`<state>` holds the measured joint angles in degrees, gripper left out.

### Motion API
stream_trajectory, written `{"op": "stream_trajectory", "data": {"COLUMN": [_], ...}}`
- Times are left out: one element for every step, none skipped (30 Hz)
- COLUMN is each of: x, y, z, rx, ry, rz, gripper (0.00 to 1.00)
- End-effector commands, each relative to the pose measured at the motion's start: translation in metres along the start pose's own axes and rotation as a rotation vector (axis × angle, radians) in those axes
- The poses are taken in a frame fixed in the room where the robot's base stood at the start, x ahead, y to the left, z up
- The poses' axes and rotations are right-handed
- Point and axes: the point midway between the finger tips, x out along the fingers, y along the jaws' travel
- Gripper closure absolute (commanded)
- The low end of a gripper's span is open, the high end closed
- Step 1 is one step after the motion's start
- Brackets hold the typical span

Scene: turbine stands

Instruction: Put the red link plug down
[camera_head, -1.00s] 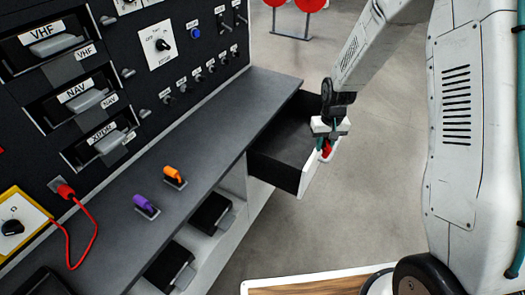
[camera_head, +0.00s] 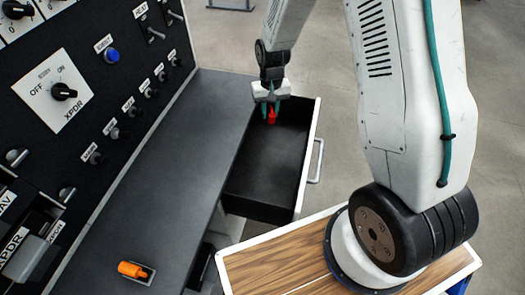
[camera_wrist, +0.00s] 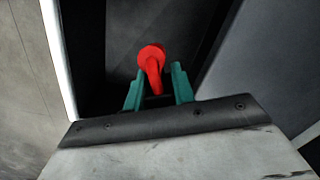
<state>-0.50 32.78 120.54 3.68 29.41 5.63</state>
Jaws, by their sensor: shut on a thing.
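The red link plug (camera_head: 271,116) is held between the teal fingers of my gripper (camera_head: 270,108). In the wrist view the plug (camera_wrist: 152,62) shows its round red end and shaft between the fingertips of my gripper (camera_wrist: 158,88). My gripper is shut on it, over the far part of the open drawer (camera_head: 264,175). The drawer has a black inside and a white front with a handle, and its visible floor looks empty. I cannot tell whether the plug touches the drawer floor.
The grey counter (camera_head: 175,150) runs along the drawer's left side. An orange plug (camera_head: 133,270) sits in a holder on it. The black panel (camera_head: 90,110) with knobs and switches rises behind the counter. Bare floor lies right of the drawer.

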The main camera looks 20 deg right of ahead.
Motion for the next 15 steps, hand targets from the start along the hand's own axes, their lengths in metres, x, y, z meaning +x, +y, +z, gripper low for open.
{"op": "stream_trajectory", "data": {"x": [0.002, 0.003, 0.005, 0.005, 0.006, 0.007, 0.008, 0.01, 0.014, 0.019, 0.024, 0.033, 0.041, 0.049, 0.06], "y": [-0.004, -0.007, -0.01, -0.013, -0.015, -0.018, -0.019, -0.02, -0.021, -0.021, -0.021, -0.021, -0.021, -0.021, -0.021], "z": [0.015, 0.024, 0.036, 0.044, 0.052, 0.062, 0.067, 0.071, 0.076, 0.077, 0.078, 0.078, 0.078, 0.077, 0.077], "rx": [0.074, 0.129, 0.2, 0.253, 0.303, 0.363, 0.4, 0.431, 0.459, 0.473, 0.48, 0.483, 0.483, 0.483, 0.482], "ry": [-0.03, -0.05, -0.077, -0.097, -0.114, -0.138, -0.152, -0.164, -0.176, -0.182, -0.185, -0.187, -0.188, -0.187, -0.187], "rz": [-0.011, -0.018, -0.027, -0.032, -0.036, -0.041, -0.043, -0.044, -0.045, -0.045, -0.045, -0.044, -0.044, -0.044, -0.044], "gripper": [1.0, 1.0, 1.0, 1.0, 1.0, 1.0, 1.0, 1.0, 1.0, 1.0, 1.0, 1.0, 1.0, 1.0, 1.0]}}
